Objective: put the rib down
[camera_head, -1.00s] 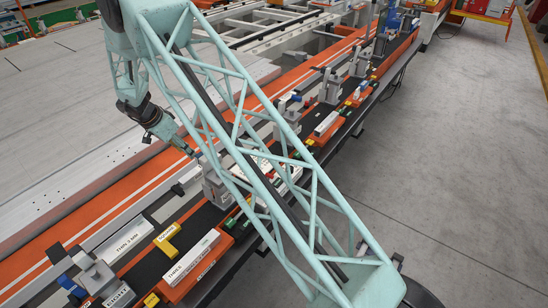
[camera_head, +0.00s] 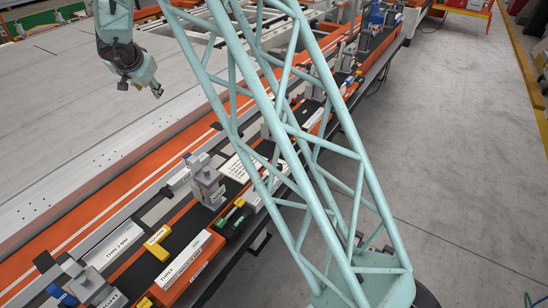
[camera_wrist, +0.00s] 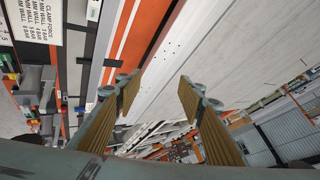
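My gripper (camera_head: 140,88) is at the upper left, above the large pale grey panel (camera_head: 60,130). In the wrist view my gripper (camera_wrist: 157,85) has its two ribbed, tan-padded fingers spread wide with nothing between them. I cannot make out a rib in the gripper. I cannot tell which part in view, if any, is the rib.
An orange rail (camera_head: 90,228) runs along the panel's near edge. Beside it a dark bench carries a grey clamp block (camera_head: 207,187), a yellow tag (camera_head: 158,242) and a white text plate (camera_head: 240,168). My lattice arm hides part of the bench. Grey floor (camera_head: 450,150) is clear at right.

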